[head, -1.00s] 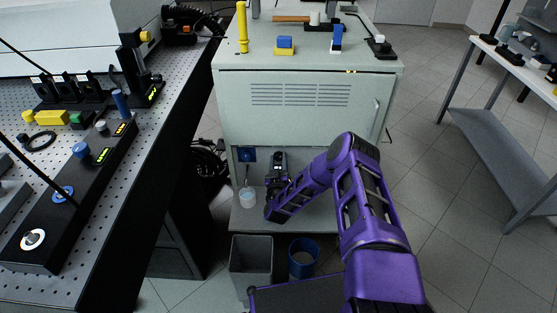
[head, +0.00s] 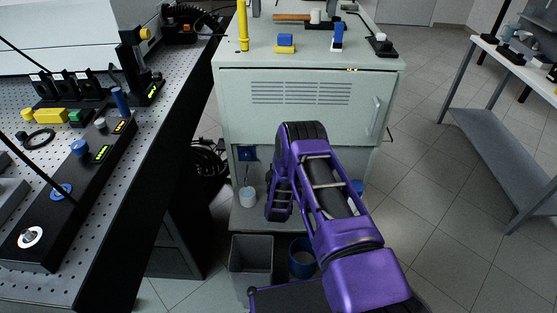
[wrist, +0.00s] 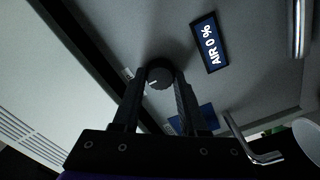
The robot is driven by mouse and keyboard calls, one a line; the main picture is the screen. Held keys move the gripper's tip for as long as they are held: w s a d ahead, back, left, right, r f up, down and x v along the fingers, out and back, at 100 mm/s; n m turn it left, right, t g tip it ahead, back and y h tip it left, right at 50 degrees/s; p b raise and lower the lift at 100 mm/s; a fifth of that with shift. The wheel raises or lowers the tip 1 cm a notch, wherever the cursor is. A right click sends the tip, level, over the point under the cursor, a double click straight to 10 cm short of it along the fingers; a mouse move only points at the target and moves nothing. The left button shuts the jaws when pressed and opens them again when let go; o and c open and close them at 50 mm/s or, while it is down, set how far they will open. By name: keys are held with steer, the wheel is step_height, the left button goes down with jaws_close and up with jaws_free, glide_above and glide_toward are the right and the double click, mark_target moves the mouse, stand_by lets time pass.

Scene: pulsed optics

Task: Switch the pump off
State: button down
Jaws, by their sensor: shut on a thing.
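A round black knob (wrist: 160,73) with a small white mark sits on a grey panel in the wrist view. My gripper (wrist: 161,80) has its two fingers on either side of the knob and is shut on it. Above and right of the knob, a dark blue display (wrist: 210,43) reads "AIR 0 %". In the head view, my purple arm reaches into the open bay under the grey cabinet (head: 300,92). My fingertips, the knob and the display are hidden there.
A bent metal tube (wrist: 254,142) and a white cup are close to my gripper's right in the wrist view; the cup (head: 248,197) stands in the bay. A grey bin (head: 251,254) and a blue bin (head: 302,260) are below.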

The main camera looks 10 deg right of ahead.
steer(key=shift+d, duration=0.1)
stand_by(0.3)
steer(key=shift+c, duration=2.2)
jaws_free()
steer(key=s+a+p, duration=0.1)
steer(key=s, duration=0.7)
steer(key=s+a+p, duration=0.1)
steer(key=s+a, duration=0.1)
steer(key=s, duration=0.7)
steer(key=shift+a, duration=0.25)
steer(key=shift+s, duration=0.1)
